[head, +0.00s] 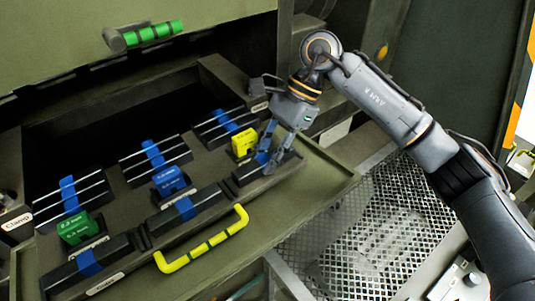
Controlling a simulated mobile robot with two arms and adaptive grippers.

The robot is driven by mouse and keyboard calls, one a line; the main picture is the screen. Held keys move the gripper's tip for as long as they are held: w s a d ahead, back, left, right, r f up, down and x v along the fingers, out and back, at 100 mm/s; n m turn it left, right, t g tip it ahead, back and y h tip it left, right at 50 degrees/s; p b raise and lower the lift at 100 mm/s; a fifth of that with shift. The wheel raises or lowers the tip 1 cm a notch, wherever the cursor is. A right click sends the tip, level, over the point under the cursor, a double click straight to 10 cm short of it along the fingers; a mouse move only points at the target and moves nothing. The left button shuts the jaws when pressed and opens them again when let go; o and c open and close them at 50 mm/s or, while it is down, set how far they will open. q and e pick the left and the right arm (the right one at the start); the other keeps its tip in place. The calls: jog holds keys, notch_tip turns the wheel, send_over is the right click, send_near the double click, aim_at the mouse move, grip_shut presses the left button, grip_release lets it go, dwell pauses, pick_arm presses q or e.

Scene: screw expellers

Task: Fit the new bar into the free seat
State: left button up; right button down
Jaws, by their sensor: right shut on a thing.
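My right gripper (275,152) reaches down over the right end of the front row and is shut on a dark bar (248,174) with a blue band. The bar lies at or just above the tray surface there; I cannot tell whether it is fully down in a seat, as the fingers hide part of it. Two similar bars with blue bands, one in the middle (210,197) and one at the left (115,249), lie in the same front row. My left gripper is not in view.
Behind are black slatted bar sets with blue bands (70,195). Green (78,229), blue (170,181) and yellow (243,142) gauge blocks stand between the rows. A yellow handle (205,242) sticks out in front. A perforated metal plate (370,235) lies at right.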

jog(key=shift+r, duration=0.1)
jog(key=c, duration=0.6)
grip_release()
jog(key=shift+r+p, duration=1.9)
jog(key=shift+r, duration=3.1)
